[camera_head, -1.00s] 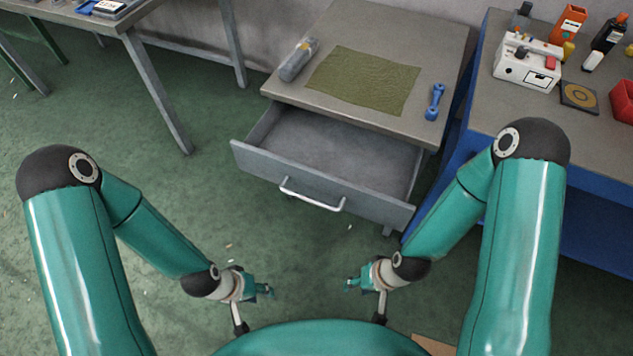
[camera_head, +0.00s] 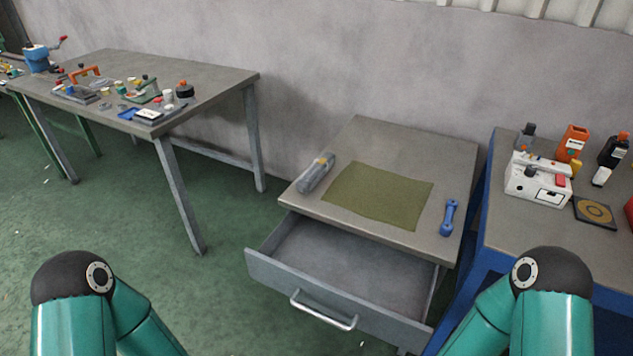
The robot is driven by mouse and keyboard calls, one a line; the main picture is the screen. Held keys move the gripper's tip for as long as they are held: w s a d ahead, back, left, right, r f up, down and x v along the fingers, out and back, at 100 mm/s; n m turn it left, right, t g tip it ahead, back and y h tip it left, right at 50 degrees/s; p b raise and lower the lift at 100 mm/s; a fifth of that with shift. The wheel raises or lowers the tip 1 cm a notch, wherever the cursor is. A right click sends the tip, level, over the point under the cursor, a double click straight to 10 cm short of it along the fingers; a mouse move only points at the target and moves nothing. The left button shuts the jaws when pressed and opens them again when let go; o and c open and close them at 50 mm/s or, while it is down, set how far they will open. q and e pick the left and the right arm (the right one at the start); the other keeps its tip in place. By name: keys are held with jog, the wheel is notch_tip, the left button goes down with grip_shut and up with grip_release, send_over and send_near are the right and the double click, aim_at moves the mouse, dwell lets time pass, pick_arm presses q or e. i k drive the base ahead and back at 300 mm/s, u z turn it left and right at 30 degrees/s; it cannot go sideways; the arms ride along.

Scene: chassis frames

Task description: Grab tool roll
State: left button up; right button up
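An olive-green cloth (camera_head: 378,196) lies flat on the grey top of a drawer cabinet (camera_head: 440,160). A grey cylinder with an orange-yellow mark (camera_head: 316,172) lies at the cloth's left side, near the cabinet's left edge. I cannot tell for sure which of the two is the tool roll. A blue double-ended tool (camera_head: 449,217) lies to the right of the cloth. The cabinet's drawer (camera_head: 318,290) is pulled open and looks empty. Both my grippers are below the picture; only my upper arm parts show at the bottom left and right.
A blue-framed bench (camera_head: 500,240) stands close to the cabinet's right, holding a white device (camera_head: 538,180), bottles and a dark square plate (camera_head: 595,212). A table (camera_head: 215,80) with small parts stands at the left. The open drawer juts toward me. Green floor lies free between.

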aim_at(320, 166)
jog(key=k, duration=1.1)
jog(key=u, duration=0.9)
jog(key=i, duration=1.85)
jog(key=u, duration=0.25)
jog(key=i, duration=1.45)
jog(key=z, duration=1.2)
jog(key=i, duration=0.95)
jog(key=z, duration=0.55)
jog(key=k, duration=0.7)
jog(key=z, duration=0.05)
